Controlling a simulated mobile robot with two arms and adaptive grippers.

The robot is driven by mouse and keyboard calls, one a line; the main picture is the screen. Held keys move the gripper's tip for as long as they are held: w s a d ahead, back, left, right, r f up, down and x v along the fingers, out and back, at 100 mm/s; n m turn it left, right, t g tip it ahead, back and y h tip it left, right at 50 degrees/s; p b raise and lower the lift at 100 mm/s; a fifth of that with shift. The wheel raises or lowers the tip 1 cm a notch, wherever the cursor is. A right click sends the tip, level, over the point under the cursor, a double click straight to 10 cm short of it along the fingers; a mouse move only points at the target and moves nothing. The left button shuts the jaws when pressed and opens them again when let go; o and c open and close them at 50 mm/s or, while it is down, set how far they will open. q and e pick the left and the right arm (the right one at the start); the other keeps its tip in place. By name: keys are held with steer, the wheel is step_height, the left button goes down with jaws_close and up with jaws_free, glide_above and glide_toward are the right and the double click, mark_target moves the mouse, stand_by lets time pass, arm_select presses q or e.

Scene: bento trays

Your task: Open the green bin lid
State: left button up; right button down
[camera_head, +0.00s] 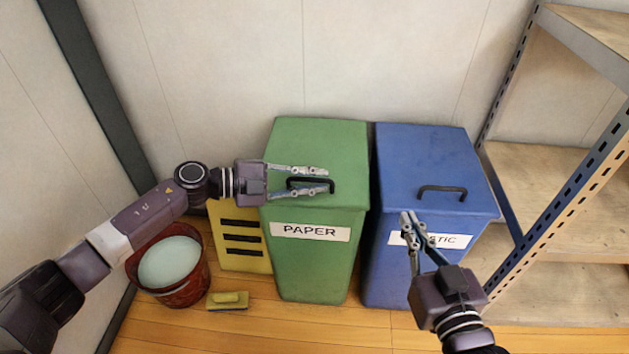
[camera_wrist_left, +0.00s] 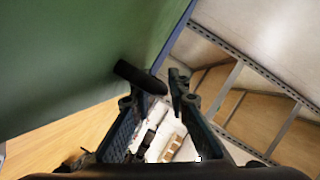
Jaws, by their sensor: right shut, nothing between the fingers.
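The green bin (camera_head: 312,255) stands against the wall with a "PAPER" label on its front. Its lid (camera_head: 318,140) is closed and has a black handle (camera_head: 334,187) near its front edge. My left gripper (camera_head: 327,178) reaches in from the left over the lid, with its fingers at the handle. In the left wrist view the left fingers (camera_wrist_left: 153,88) are apart, and the dark handle (camera_wrist_left: 140,77) shows by their tips; I cannot tell whether they touch it. My right gripper (camera_head: 408,222) is shut and empty in front of the blue bin.
The closed blue bin (camera_head: 425,165) stands close on the right of the green bin. A red bucket (camera_head: 180,293), a yellow crate (camera_head: 240,262) and a brush or sponge (camera_head: 228,300) are at left. A metal shelf (camera_head: 560,200) stands at right.

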arm_select(q)
jaws_close()
stand_by(0.5)
